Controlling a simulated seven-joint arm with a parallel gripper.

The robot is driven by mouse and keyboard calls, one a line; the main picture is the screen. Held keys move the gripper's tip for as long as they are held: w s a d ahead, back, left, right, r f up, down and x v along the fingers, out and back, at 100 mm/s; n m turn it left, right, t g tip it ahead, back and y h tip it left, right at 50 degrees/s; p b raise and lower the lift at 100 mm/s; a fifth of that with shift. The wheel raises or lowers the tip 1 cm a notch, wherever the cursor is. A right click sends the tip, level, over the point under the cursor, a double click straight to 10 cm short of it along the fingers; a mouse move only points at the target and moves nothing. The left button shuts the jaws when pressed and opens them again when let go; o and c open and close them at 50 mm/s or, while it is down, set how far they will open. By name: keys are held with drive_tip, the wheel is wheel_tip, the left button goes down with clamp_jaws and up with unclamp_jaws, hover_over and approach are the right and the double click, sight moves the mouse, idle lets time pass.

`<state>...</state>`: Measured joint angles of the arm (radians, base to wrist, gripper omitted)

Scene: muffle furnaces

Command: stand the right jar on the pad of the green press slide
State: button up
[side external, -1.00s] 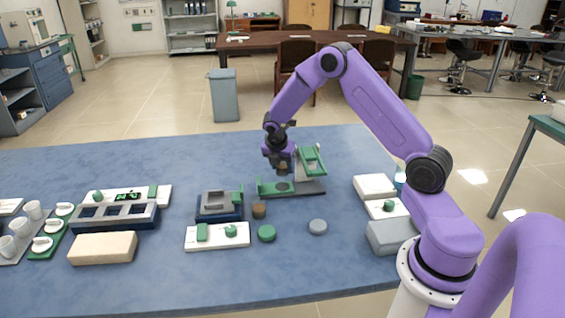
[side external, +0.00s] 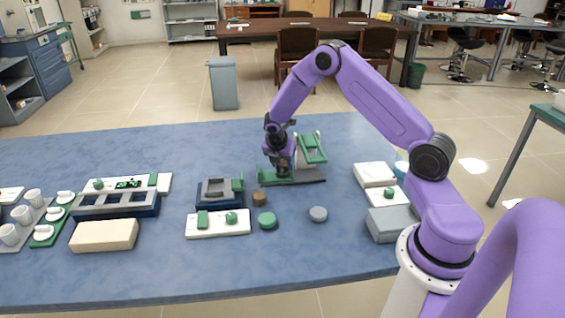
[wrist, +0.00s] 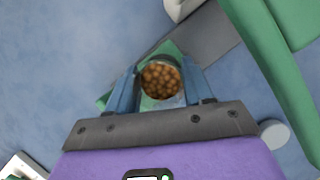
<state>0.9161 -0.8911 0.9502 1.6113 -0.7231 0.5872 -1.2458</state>
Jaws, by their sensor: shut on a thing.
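My gripper (side external: 280,168) is shut on a small round jar with brown, bead-like contents. In the wrist view the jar (wrist: 160,79) sits upright between the two blue fingers (wrist: 158,90), seen from above. The gripper is low over the green press slide (side external: 272,180), at the left part of the press base. In the wrist view green slide surface (wrist: 106,100) shows around the jar. The jar hides the pad, and I cannot tell whether the jar's bottom touches it. The green press frame (side external: 312,148) stands just right of the gripper.
A grey and blue fixture (side external: 220,194) stands left, white boxes (side external: 374,175) right. The blue table behind the press is clear.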

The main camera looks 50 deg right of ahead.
drive_tip(key=shift+f, duration=0.55)
drive_tip(key=o, duration=1.5)
drive_tip(key=shift+r, duration=0.1)
wheel_tip(320, 180, up, 8)
drive_tip(key=shift+d, duration=0.1)
